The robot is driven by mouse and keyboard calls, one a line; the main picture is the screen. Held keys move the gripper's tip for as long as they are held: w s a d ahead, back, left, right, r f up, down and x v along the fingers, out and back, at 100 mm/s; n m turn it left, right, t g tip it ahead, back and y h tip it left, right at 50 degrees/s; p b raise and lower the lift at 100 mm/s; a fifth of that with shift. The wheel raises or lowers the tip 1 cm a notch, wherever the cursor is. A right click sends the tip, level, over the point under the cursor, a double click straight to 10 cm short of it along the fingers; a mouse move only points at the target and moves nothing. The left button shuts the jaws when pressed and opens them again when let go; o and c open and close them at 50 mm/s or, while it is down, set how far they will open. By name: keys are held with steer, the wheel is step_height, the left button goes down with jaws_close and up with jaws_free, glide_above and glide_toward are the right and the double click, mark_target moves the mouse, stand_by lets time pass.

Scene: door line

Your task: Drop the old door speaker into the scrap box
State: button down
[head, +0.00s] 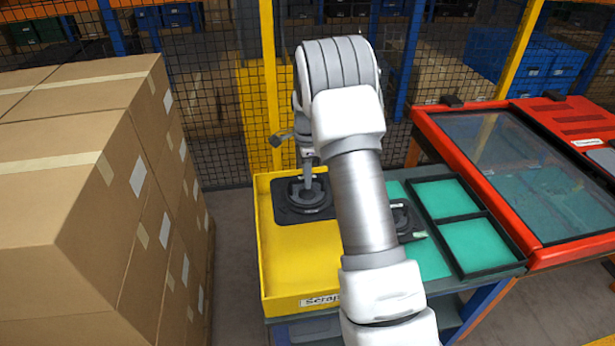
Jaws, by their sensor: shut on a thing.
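My gripper (307,184) is shut on a black speaker (290,212), a round cone on a squarish plate. The speaker is over the back part of the yellow scrap box (290,286), within its outline in the head view. I cannot tell how high it is above the box floor. The box has a white label reading "Scrap" on its front wall, partly covered by my arm. The visible box floor is bare. My arm crosses the middle of the view and hides the right part of the box.
Another dark round part (405,222) lies on the green work surface (428,262), partly behind my arm. A black two-part tray (459,220) and a red glass-topped case (520,180) are to the right. Stacked cartons (80,190) stand left. A mesh fence (215,120) runs behind.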

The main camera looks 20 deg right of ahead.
steer(key=shift+f+b, duration=2.85)
steer(key=shift+f, duration=2.45)
steer(key=c, duration=0.9)
jaws_free()
steer(key=shift+o, duration=0.7)
steer(key=shift+s+f, duration=0.1)
step_height(320, 180, up, 18)
steer(key=shift+f+b, duration=0.15)
steer(key=shift+b, duration=0.15)
